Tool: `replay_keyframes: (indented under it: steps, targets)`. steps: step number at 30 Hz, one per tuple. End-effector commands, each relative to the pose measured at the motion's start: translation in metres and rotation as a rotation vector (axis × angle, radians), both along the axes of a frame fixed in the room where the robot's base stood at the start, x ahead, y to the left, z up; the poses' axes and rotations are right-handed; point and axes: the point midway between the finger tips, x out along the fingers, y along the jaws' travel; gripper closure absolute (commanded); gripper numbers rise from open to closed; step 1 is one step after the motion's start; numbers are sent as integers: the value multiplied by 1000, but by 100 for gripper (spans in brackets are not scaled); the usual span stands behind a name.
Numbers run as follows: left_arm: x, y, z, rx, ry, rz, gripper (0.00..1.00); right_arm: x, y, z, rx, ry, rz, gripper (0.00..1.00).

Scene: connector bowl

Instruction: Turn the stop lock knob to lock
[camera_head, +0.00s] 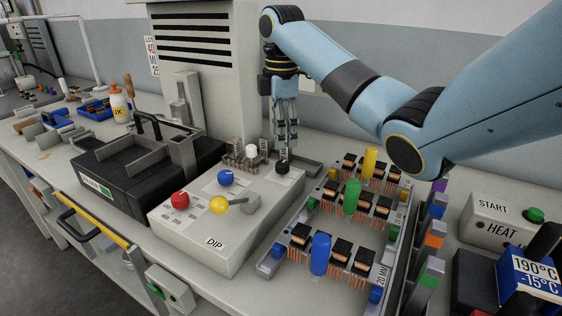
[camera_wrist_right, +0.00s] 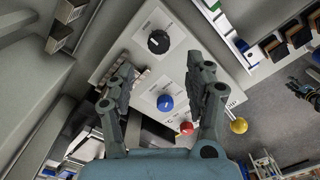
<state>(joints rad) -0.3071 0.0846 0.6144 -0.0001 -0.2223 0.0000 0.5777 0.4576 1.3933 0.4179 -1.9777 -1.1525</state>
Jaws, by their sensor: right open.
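The grey control box (camera_head: 208,262) marked DIP stands on the bench. Its top carries a black knob (camera_head: 283,168), a blue knob (camera_head: 226,178), a red knob (camera_head: 180,200) and a lever with a yellow ball (camera_head: 219,204). No lettering naming the stop lock is readable. My right gripper (camera_head: 287,148) points down just above the black knob, at the box's back corner. In the right wrist view my right gripper (camera_wrist_right: 160,63) is open and empty. The black knob (camera_wrist_right: 158,41) shows beyond and between its fingertips, with a pale pointer line.
A rack of circuit parts with yellow, green and blue cylinders (camera_head: 320,254) stands close on the right. A black machine (camera_head: 118,190) with metal clamps stands on the left. A grey vented cabinet (camera_head: 203,50) rises behind. A START box (camera_head: 497,222) is at far right.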

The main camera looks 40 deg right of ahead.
Motion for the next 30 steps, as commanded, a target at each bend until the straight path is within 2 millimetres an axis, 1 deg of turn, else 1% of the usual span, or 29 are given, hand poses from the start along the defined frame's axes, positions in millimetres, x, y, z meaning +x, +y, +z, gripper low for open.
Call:
replay_keyframes:
  steps: [1, 5, 10, 12, 15, 23, 24, 25, 30]
  targets:
    - [-3, 1, -2, 1, 5, -1, 60, -1, 0, -14, 2, 5, -1, 47]
    - [-5, 2, -2, 2, 7, 0, 60, -1, 0, -39, 1, 3, 0, 47]
    - [7, -2, -3, -2, -11, 0, 60, -1, 0, -67, 1, 3, -1, 47]
    - [13, -5, -3, -6, -21, 1, 60, 0, 0, -74, 0, 1, 0, 47]
    - [17, -6, -3, -7, -28, 1, 60, -1, 0, -79, 0, 1, 0, 47]
    - [13, -6, -3, -8, -21, 2, 60, 0, 0, -81, -1, 0, 1, 47]
    - [12, -6, -3, -8, -19, 2, 60, 0, 0, -81, -1, 0, 1, 48]
    - [11, -6, -4, -8, -18, 2, 60, 0, 0, -81, -1, 0, 0, 52]
    - [8, -6, -4, -7, -13, 2, 60, 0, 0, -81, -1, 0, 0, 74]
